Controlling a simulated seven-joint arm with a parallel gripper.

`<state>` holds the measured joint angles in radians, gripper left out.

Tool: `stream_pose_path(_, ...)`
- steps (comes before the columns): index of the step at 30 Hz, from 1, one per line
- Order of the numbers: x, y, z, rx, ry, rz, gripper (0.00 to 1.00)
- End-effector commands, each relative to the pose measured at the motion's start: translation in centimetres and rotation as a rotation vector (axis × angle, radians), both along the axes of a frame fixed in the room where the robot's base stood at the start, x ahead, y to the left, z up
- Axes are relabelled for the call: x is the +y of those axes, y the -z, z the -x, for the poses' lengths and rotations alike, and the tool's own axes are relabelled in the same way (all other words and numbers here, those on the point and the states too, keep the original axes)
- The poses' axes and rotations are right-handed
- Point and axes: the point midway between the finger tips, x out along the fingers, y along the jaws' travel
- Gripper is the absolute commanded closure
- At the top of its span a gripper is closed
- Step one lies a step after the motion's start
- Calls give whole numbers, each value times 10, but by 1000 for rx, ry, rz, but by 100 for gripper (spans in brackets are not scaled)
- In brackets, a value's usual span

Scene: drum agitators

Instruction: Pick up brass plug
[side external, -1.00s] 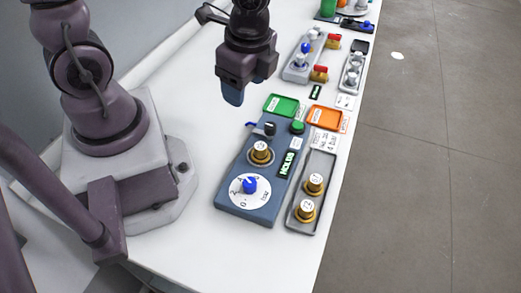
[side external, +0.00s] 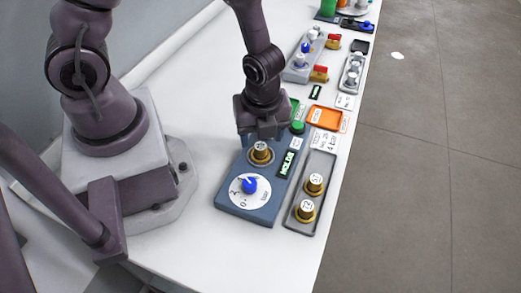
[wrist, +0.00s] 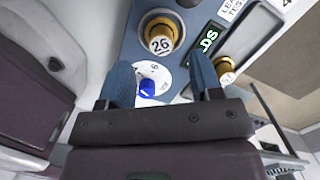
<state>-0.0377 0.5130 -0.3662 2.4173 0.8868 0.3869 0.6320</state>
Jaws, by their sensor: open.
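A brass plug (side external: 261,152) with a pale numbered top sits upright in a ring on the blue panel (side external: 230,200), just behind the dial with the blue knob (side external: 250,186). In the wrist view this plug (wrist: 160,38) reads 26. Two more brass plugs (side external: 315,184) (side external: 305,210) stand in the grey tray (side external: 325,160); one (wrist: 225,70) shows partly in the wrist view, beside a blue finger. My gripper (wrist: 160,62) is open and empty, with its fingers pointing down above the panel. In the side view it hangs just behind and above the panel plug, apart from it.
A green label sign, partly hidden by my gripper, and an orange tray (side external: 325,117) lie behind the panel. A green button (side external: 298,127) is close to my gripper's right. Further panels (side external: 303,62) stand at the back.

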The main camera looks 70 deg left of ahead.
Motion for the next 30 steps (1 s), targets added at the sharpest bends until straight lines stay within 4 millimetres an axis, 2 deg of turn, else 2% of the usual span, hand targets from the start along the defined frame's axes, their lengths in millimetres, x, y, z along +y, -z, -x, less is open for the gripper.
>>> stream_pose_path(12, 6, 46, -2, 1, 3, -1, 41)
stream_pose_path(22, 7, 52, -3, -1, -2, 0, 41)
stream_pose_path(23, 7, 52, -3, -1, -2, 0, 44)
stream_pose_path(30, 7, 52, -3, 0, -2, 0, 99)
